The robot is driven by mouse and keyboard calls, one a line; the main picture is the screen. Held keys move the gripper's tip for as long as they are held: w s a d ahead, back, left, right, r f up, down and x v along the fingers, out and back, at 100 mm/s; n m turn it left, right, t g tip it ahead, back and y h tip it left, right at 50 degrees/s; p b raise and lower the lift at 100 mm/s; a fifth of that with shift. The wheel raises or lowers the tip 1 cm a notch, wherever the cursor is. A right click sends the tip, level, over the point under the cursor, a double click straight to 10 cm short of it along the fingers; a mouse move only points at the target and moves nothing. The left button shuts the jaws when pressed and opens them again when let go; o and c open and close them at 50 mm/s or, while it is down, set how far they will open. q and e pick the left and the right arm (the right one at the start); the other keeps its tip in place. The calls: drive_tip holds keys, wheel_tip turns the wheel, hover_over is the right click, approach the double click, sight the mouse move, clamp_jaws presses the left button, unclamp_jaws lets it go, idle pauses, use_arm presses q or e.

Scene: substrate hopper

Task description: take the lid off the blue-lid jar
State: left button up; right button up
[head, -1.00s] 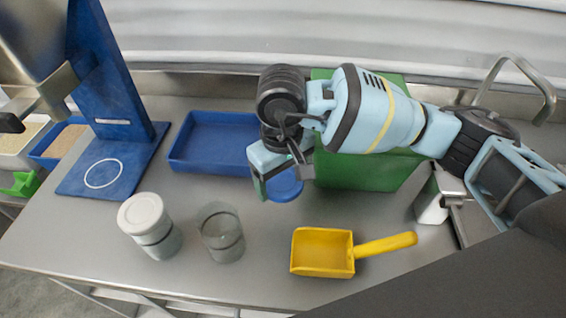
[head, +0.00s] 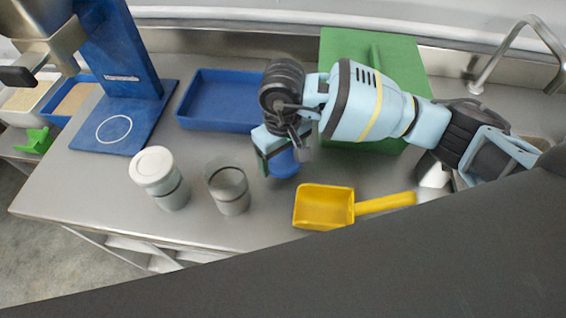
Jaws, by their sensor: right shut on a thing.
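My right gripper (head: 281,158) comes in from the right and is shut on the blue lid (head: 286,165), which shows below its fingers. The lid is apart from any jar and held near the counter; whether it touches the counter I cannot tell. An open clear jar (head: 229,188) stands upright to the left of the lid, its mouth uncovered. Left of it a second jar (head: 160,180) stands upright with a white lid (head: 152,166) on. My left gripper is not in view.
A yellow scoop (head: 323,206) lies right of the open jar. A blue tray (head: 185,112) and a green board-like object (head: 345,50) are behind. A blue stand (head: 118,125) with a white circle is at left. Bare counter (head: 95,190) lies in front of the stand.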

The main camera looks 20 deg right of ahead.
sight(283, 167)
drive_tip(key=shift+f, duration=1.85)
drive_tip(key=shift+f, duration=0.1)
drive_tip(key=shift+f, duration=0.15)
drive_tip(key=o, duration=1.1)
wheel_tip(283, 167, up, 13)
drive_tip(key=shift+f, duration=0.2)
drive_tip(key=shift+f, duration=0.1)
